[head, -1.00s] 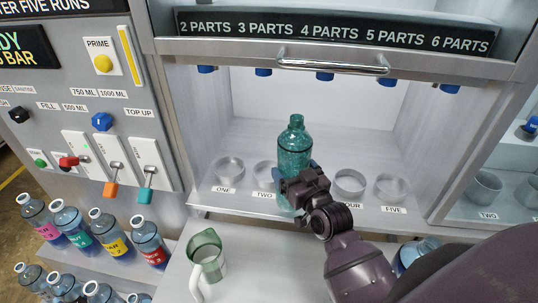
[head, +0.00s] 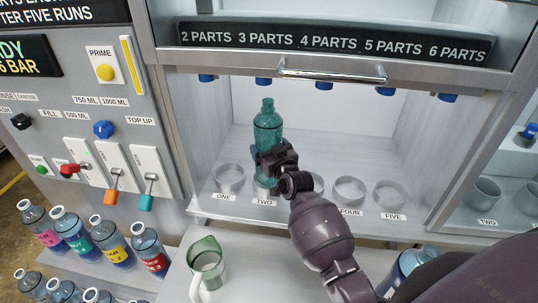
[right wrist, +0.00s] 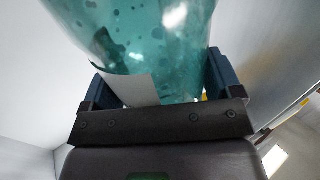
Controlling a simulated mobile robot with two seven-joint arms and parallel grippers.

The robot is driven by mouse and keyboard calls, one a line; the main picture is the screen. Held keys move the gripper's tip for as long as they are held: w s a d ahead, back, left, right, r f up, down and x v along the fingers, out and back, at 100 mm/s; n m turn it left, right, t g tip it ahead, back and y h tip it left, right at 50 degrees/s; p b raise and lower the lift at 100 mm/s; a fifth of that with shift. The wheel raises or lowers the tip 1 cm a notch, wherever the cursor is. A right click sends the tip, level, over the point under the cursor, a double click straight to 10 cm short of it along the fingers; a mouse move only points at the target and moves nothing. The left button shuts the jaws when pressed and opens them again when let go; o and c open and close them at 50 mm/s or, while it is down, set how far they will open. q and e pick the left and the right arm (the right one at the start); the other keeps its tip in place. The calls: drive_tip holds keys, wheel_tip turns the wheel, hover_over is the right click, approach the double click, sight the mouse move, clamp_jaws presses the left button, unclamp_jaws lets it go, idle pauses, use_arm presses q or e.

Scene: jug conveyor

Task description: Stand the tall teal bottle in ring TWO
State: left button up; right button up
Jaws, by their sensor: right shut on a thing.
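The tall teal bottle (head: 267,128) stands upright in the middle of the head view, at the ring labelled TWO. My right gripper (head: 275,160) is shut on its lower body, and it blocks much of the bottle's base and ring TWO (head: 257,187). I cannot tell whether the base rests on the shelf inside the ring or hangs just above it. In the right wrist view the bottle (right wrist: 140,40) fills the space between the two blue finger pads. My left gripper is not in view.
Ring ONE (head: 230,177) is just left of the bottle. Rings FOUR (head: 350,190) and FIVE (head: 390,194) are empty to the right. A metal handle bar (head: 332,74) and blue nozzles are above. A green-tinted jug (head: 207,262) stands in front, and several labelled bottles are at left.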

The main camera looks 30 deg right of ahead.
drive_tip(key=shift+f, duration=1.3)
drive_tip(key=o, duration=0.9)
drive_tip(key=shift+f, duration=0.15)
drive_tip(key=shift+o, duration=0.2)
drive_tip(key=shift+s, duration=0.15)
drive_tip(key=s, duration=1.1)
drive_tip(key=shift+s+a, duration=0.35)
